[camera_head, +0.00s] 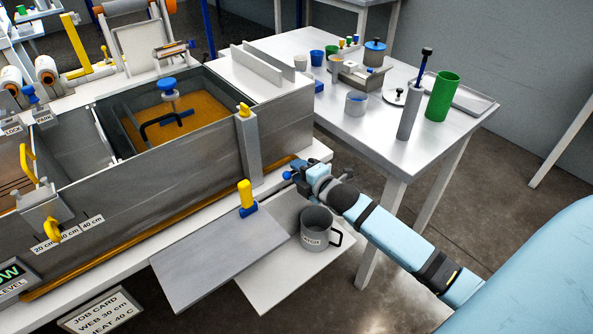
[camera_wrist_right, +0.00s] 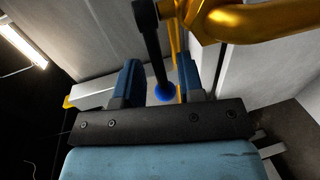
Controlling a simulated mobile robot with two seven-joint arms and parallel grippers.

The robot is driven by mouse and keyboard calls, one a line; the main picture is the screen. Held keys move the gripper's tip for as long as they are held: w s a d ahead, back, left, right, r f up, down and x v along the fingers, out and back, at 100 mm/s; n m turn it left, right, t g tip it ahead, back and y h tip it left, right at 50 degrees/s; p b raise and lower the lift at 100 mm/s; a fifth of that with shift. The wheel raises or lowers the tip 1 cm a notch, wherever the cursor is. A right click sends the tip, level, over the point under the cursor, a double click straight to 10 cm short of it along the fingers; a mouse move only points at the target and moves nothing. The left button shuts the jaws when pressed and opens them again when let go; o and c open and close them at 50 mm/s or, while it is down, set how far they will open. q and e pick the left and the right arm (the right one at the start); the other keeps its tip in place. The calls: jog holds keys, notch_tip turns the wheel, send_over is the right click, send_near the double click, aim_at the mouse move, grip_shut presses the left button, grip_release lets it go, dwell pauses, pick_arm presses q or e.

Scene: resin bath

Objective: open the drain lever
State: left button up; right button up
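A black lever rod (camera_wrist_right: 150,45) with a blue ball end (camera_wrist_right: 166,92) hangs between the two blue fingers of my right gripper (camera_wrist_right: 160,68) in the right wrist view. The fingers stand apart with gaps beside the rod, so the gripper is open around it. The blue ball (camera_head: 287,175) also shows in the head view, just left of my right gripper (camera_head: 297,172), beside the bath's front right corner. A thick golden pipe (camera_wrist_right: 262,20) runs close beside the rod. The lever's pivot is not clear. My left gripper is not in view.
The grey bath (camera_head: 160,185) stands left of my right arm. A grey mug (camera_head: 316,222) sits on a low shelf (camera_head: 275,285) just below the gripper. A yellow-handled part (camera_head: 246,195) stands nearby on the ledge. A white table (camera_head: 380,135) with several containers lies behind.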

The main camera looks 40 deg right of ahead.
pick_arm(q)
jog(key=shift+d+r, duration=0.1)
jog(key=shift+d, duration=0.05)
pick_arm(e)
jog(key=shift+w+f, duration=0.15)
jog(key=shift+w, duration=0.5)
grip_shut()
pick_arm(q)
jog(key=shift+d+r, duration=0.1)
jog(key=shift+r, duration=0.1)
